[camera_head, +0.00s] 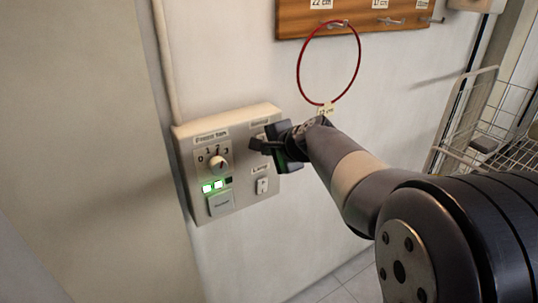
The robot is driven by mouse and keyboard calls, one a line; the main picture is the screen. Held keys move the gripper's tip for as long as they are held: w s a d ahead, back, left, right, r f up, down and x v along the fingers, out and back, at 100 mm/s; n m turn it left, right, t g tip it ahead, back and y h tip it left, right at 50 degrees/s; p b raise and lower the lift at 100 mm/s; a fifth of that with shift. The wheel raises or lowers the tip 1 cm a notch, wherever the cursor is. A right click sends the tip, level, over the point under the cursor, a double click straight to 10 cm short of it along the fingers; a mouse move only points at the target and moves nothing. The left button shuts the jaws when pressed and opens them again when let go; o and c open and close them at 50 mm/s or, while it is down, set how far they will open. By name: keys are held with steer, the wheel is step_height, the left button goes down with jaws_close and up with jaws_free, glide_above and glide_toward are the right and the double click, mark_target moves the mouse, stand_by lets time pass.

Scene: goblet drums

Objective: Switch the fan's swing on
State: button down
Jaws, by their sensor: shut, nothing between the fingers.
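A pale control panel (232,165) is fixed to the wall left of centre. On its left half is a round fan knob (217,164) with the marks 0, 1, 2, 3 around it. Below the knob, two green lights (213,186) are lit beside a dark one. Under them is a square grey button (221,204) with lettering too small to read. My gripper (255,145) is shut and empty, with its tips in front of the panel's upper right part. It mostly hides the control and label there. I cannot tell whether it touches the panel.
A rocker switch (263,186) under a lamp label sits at the panel's lower right. A red hoop (300,80) with a tag hangs from a wooden hook board (290,23) above my arm. A white wire basket (505,125) stands at the right. Bare wall lies below the panel.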

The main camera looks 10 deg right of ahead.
steer(key=shift+p, duration=0.3)
steer(key=shift+r, duration=0.15)
steer(key=shift+r+p, duration=0.65)
steer(key=shift+r, duration=0.1)
steer(key=shift+s+f, duration=0.1)
